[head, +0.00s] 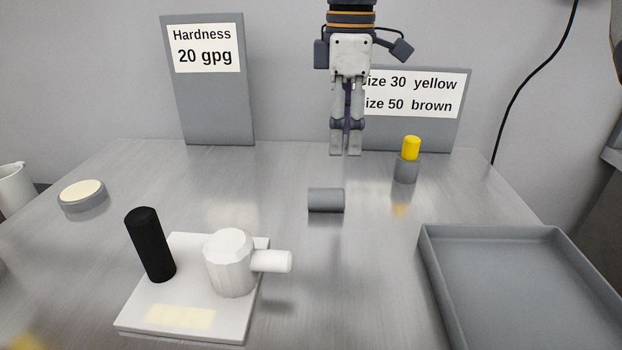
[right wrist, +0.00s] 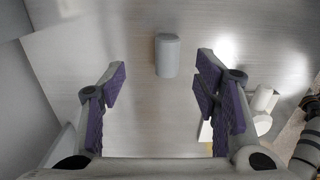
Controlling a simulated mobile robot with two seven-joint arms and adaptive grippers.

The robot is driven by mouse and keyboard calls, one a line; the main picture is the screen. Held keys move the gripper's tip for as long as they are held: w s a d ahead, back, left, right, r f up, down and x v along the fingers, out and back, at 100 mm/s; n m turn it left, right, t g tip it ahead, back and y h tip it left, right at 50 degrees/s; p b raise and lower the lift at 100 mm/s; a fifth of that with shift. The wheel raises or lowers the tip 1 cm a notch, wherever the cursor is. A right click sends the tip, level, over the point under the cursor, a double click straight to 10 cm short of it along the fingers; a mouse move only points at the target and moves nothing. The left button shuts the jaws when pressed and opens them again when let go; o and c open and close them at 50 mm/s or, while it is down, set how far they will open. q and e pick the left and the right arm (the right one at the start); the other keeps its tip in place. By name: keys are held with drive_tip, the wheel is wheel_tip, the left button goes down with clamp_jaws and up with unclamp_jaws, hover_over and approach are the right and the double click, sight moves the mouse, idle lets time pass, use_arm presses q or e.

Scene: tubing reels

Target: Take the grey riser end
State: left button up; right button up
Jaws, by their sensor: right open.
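A short grey cylinder, which looks like the riser end (head: 326,200), lies on its side on the metal table near the middle. It also shows in the right wrist view (right wrist: 168,55), at the top between the fingers. My right gripper (head: 345,153) hangs pointing down, above and beyond the grey piece in the head view. In the right wrist view its two purple-padded fingers (right wrist: 162,72) are spread, with nothing held and the grey piece apart from them. My left gripper is in neither view.
A white plate (head: 140,318) holds a black cylinder (head: 150,245) and a white fitting (head: 229,263) at front left. A grey tray (head: 428,262) is at right. A yellow-topped grey piece (head: 406,168) stands back right. Two signs (head: 215,105) (head: 420,137) stand behind.

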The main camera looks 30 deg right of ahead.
hover_over(338, 190)
drive_tip(key=d, duration=0.1)
drive_tip(key=f, duration=0.5)
drive_tip(key=shift+s+f, duration=0.15)
drive_tip(key=shift+s, duration=0.15)
drive_tip(key=f, duration=0.3)
drive_tip(key=a+f, duration=0.1)
drive_tip(key=f, duration=0.1)
drive_tip(key=shift+w+f, duration=0.15)
drive_tip(key=shift+w, duration=0.05)
drive_tip(key=shift+d+f, duration=0.1)
drive_tip(key=shift+f, duration=0.2)
drive_tip(key=shift+w, duration=0.1)
drive_tip(key=c, duration=1.2)
